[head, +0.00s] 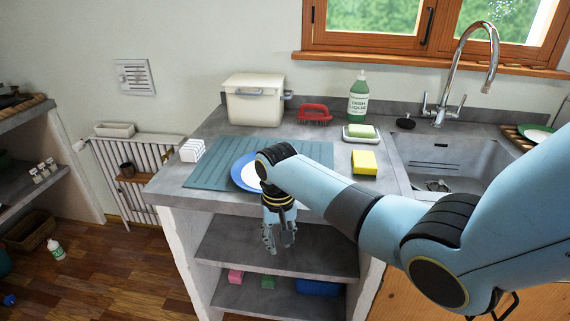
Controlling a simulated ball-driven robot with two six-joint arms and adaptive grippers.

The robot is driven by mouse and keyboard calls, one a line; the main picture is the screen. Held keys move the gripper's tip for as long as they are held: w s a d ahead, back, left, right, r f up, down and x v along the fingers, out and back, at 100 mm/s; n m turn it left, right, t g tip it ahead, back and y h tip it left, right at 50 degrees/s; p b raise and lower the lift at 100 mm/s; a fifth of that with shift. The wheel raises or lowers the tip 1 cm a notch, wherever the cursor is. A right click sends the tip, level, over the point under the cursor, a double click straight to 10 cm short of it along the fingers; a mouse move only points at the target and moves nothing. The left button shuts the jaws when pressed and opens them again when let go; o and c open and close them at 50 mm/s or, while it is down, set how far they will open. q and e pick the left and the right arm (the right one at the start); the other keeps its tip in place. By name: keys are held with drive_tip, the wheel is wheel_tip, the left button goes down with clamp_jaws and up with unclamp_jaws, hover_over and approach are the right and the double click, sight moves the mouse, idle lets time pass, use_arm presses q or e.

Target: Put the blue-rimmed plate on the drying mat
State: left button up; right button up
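My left gripper is out of view.
A white rack (192,150) stands at the mat's left edge. A cream bin (255,100), red rack (314,114), green soap bottle (358,99), soap dish (360,134) and yellow sponge (364,162) stand behind or right. The sink (450,160) is farther right.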

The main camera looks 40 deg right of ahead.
drive_tip(key=s+f+n+b, duration=0.2)
drive_tip(key=s+f+b, duration=0.3)
drive_tip(key=s+f, duration=1.05)
drive_tip(key=s+f+n+b, duration=0.2)
drive_tip(key=s+f+b, duration=0.3)
drive_tip(key=s+f, duration=1.1)
use_arm(q)
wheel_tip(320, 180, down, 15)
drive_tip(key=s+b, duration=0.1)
drive_tip(key=b, duration=0.2)
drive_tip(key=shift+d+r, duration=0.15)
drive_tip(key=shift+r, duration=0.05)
use_arm(e)
drive_tip(key=s+a+f+n, duration=0.2)
drive_tip(key=s+f, duration=0.7)
drive_tip(key=s, duration=0.3)
drive_tip(key=shift+f+t, duration=0.3)
drive_tip(key=shift+f, duration=0.1)
